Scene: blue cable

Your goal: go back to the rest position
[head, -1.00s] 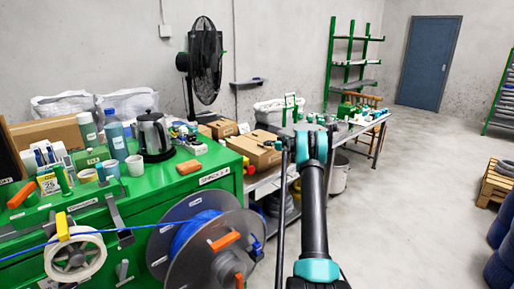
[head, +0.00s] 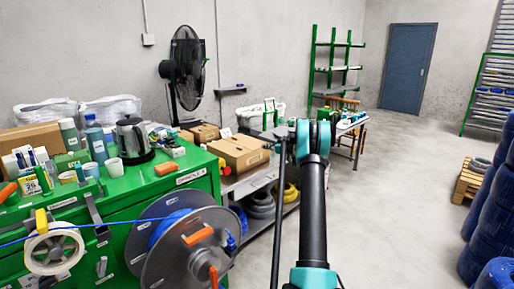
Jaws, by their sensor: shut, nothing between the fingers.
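My arm (head: 312,210) stands upright in the middle of the head view, with black links and teal joints. Its upper end reaches a teal joint in front of the far workbench. My gripper cannot be made out beyond that joint. The blue cable (head: 22,241) runs from the left edge, past a white roll (head: 38,262), to a grey reel (head: 158,262) with blue cable wound on it. The reel has orange handles and stands in front of the green cabinet, apart from my arm.
The green cabinet (head: 196,174) carries a kettle (head: 133,138), bottles and cups. Behind it are a black fan (head: 186,65) and a workbench with cardboard boxes (head: 240,152). Blue coils (head: 490,210) and a pallet (head: 468,184) stand at right. The floor (head: 400,200) between is clear.

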